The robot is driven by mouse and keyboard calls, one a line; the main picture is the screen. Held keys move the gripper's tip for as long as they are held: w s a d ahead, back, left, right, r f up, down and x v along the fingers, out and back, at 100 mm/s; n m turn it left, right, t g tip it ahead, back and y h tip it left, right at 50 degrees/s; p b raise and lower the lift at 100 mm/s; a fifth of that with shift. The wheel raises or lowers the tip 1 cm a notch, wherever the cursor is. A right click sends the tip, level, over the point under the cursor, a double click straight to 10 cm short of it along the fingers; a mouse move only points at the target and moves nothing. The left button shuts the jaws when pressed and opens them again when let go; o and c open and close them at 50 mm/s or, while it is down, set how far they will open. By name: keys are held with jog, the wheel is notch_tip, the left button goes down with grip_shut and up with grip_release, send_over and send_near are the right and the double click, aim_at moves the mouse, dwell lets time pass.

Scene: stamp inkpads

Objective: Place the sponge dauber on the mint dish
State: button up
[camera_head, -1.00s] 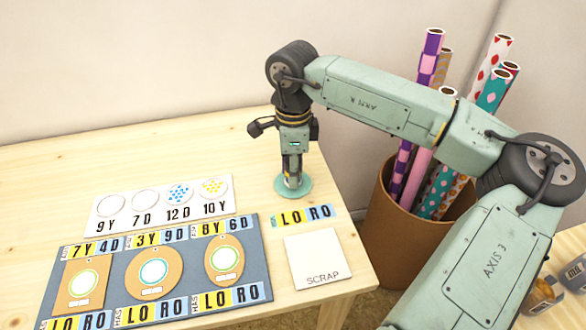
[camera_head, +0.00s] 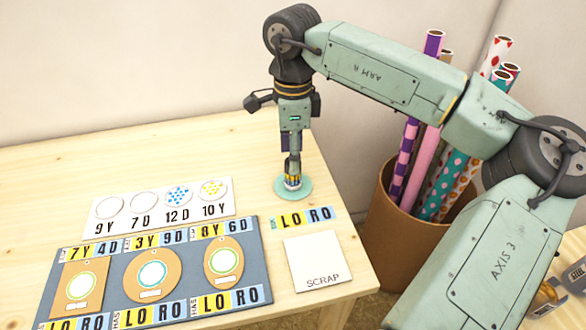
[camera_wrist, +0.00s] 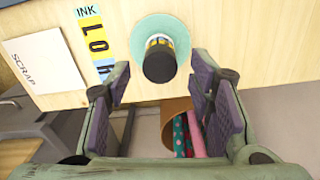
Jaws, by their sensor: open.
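The sponge dauber (camera_head: 292,182) stands upright on the round mint dish (camera_head: 303,193) at the right part of the table. In the wrist view the dauber (camera_wrist: 159,62) shows its dark round end toward the camera, with a yellow and blue banded body, and the mint dish (camera_wrist: 136,35) spreads around its foot. My gripper (camera_head: 290,165) is directly above the dauber in the head view. In the wrist view my gripper (camera_wrist: 160,85) has its fingers spread wide, apart from the dauber on both sides. It is open and empty.
A white SCRAP card (camera_head: 317,262) and an INK label strip (camera_head: 303,217) lie in front of the dish. A blue-grey board (camera_head: 118,285) with tags and a white card of round pads (camera_head: 160,213) lie left. A bin (camera_head: 400,240) of patterned rolls stands beyond the table's right edge.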

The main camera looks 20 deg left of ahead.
notch_tip(320, 180, up, 7)
jog(key=shift+f, duration=0.15)
dwell(0.4)
